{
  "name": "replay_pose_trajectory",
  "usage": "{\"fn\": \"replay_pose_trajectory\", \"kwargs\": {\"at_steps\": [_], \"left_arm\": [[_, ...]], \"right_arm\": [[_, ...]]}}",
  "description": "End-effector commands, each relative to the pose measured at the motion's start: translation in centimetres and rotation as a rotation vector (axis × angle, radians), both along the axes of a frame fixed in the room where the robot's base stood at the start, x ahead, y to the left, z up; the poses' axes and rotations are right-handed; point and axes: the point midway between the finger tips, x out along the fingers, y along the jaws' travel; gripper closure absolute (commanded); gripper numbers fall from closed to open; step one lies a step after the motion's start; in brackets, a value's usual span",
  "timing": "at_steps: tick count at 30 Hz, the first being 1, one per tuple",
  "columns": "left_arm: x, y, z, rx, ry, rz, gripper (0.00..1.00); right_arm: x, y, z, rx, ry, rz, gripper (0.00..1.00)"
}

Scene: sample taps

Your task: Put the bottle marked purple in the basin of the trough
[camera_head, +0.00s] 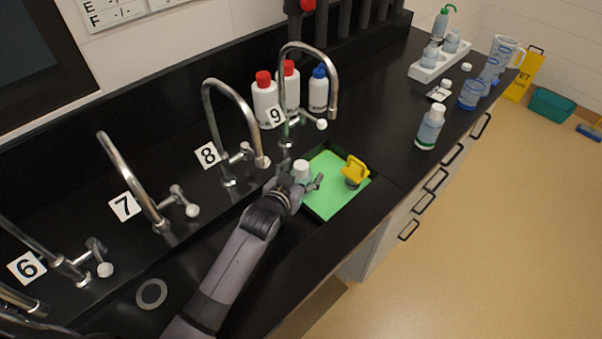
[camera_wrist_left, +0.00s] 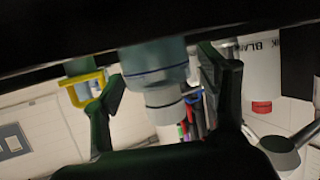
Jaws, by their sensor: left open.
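A pale bottle with a white cap (camera_head: 301,167) is at the left edge of the green-floored recess (camera_head: 322,205) below tap 9. My left gripper (camera_head: 302,175) is open around it, one finger on each side. In the left wrist view the picture is upside down; the bottle (camera_wrist_left: 154,68) shows a blue line between the fingers of my left gripper (camera_wrist_left: 160,82). I see no purple mark on it, and its lower part is hidden in the head view. The black trough (camera_head: 110,310) with a round drain lies left of my arm. My right gripper is not in view.
A yellow-topped item (camera_head: 355,169) stands on the green surface, right of the gripper. The curved tap 9 (camera_head: 333,85) and red-capped white bottles (camera_head: 265,100) stand behind. A clear bottle with a green band (camera_head: 430,128) stands right on the bench.

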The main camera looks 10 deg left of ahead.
Motion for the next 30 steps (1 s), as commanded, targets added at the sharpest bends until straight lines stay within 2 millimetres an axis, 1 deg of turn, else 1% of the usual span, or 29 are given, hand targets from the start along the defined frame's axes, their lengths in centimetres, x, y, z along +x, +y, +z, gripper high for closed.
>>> {"fn": "replay_pose_trajectory", "kwargs": {"at_steps": [6,9,11,14,17,24,27,30], "left_arm": [[0.0,0.0,0.0,0.000,0.000,0.000,0.32],[0.0,0.0,0.4,0.000,-0.001,0.000,0.32],[-0.4,0.1,0.4,0.000,0.000,0.000,0.32],[-1.5,0.3,0.7,0.000,0.000,0.000,0.32],[-3.1,0.6,1.4,-0.001,-0.001,-0.001,0.32],[-7.5,1.4,2.9,-0.001,-0.001,-0.001,0.32],[-9.0,1.7,3.5,0.000,0.001,0.000,0.32],[-10.1,1.9,3.9,0.000,0.001,0.000,0.32]], "right_arm": [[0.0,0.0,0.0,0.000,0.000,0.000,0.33],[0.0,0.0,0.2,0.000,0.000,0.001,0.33],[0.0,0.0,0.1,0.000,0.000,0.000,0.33],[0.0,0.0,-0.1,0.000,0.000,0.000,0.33],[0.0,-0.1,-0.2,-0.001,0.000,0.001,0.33],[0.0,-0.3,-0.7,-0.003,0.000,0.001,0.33],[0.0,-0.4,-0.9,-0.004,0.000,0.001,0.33],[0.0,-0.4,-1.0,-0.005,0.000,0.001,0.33]]}}
